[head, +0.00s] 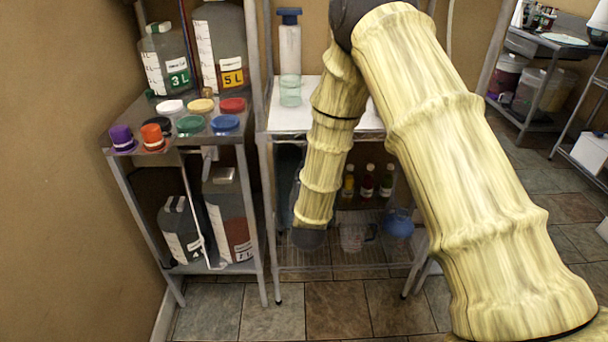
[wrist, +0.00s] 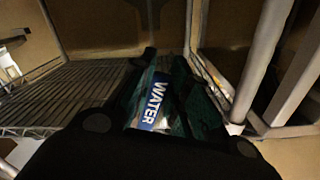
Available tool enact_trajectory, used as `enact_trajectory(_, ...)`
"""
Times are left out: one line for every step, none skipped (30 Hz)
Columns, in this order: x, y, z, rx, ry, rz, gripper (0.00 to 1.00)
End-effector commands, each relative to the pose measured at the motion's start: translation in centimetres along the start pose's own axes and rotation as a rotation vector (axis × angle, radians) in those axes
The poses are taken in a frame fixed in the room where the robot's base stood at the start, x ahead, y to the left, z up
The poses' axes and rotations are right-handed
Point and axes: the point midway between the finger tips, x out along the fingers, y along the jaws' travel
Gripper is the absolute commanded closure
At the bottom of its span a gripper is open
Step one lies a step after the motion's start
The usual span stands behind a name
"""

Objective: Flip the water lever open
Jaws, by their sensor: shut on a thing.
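A blue and white label reading WATER (wrist: 155,103) shows in the wrist view, on a dark piece between the fingers of my gripper (wrist: 165,68). My gripper appears shut on this labelled piece. The lever's shape cannot be made out, as the dark fingers and the dim light cover most of it. In the head view my arm reaches down in front of the white-topped table to the level of its lower shelves. The fingertips and the lever are hidden there.
The metal rack (head: 256,200) at left holds bottles, jugs and several coloured lids. Small sauce-like bottles (head: 366,182), a clear jug (head: 353,237) and a blue vessel (head: 398,223) stand under the table. In the wrist view a wire shelf (wrist: 65,92) lies left, and pale posts (wrist: 265,55) stand close at right.

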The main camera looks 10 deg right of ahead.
Motion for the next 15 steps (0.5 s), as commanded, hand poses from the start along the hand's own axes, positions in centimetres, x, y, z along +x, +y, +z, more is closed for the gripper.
enact_trajectory(0.22,0.1,-0.47,-0.004,0.01,0.002,1.0)
enact_trajectory(0.22,0.12,-0.47,-0.004,0.01,0.002,1.0)
enact_trajectory(0.21,0.13,-0.46,-0.004,0.01,0.003,1.0)
enact_trajectory(0.21,0.14,-0.46,-0.004,0.01,0.003,1.0)
enact_trajectory(0.21,0.14,-0.46,-0.004,0.01,0.003,1.0)
enact_trajectory(0.21,0.16,-0.46,-0.004,0.01,0.003,1.0)
enact_trajectory(0.21,0.17,-0.45,-0.004,0.009,0.003,1.0)
enact_trajectory(0.21,0.17,-0.45,-0.004,0.009,0.003,1.0)
enact_trajectory(0.2,0.19,-0.45,-0.004,0.009,0.003,1.0)
enact_trajectory(0.2,0.19,-0.45,-0.004,0.009,0.003,0.78)
enact_trajectory(0.19,0.19,-0.43,-0.004,0.009,0.003,0.72)
enact_trajectory(0.18,0.16,-0.4,-0.003,0.008,0.003,0.65)
enact_trajectory(0.17,0.13,-0.37,-0.003,0.008,0.002,0.61)
enact_trajectory(0.16,0.09,-0.35,-0.003,0.007,0.002,0.61)
enact_trajectory(0.14,0.04,-0.32,-0.003,0.007,0.001,0.61)
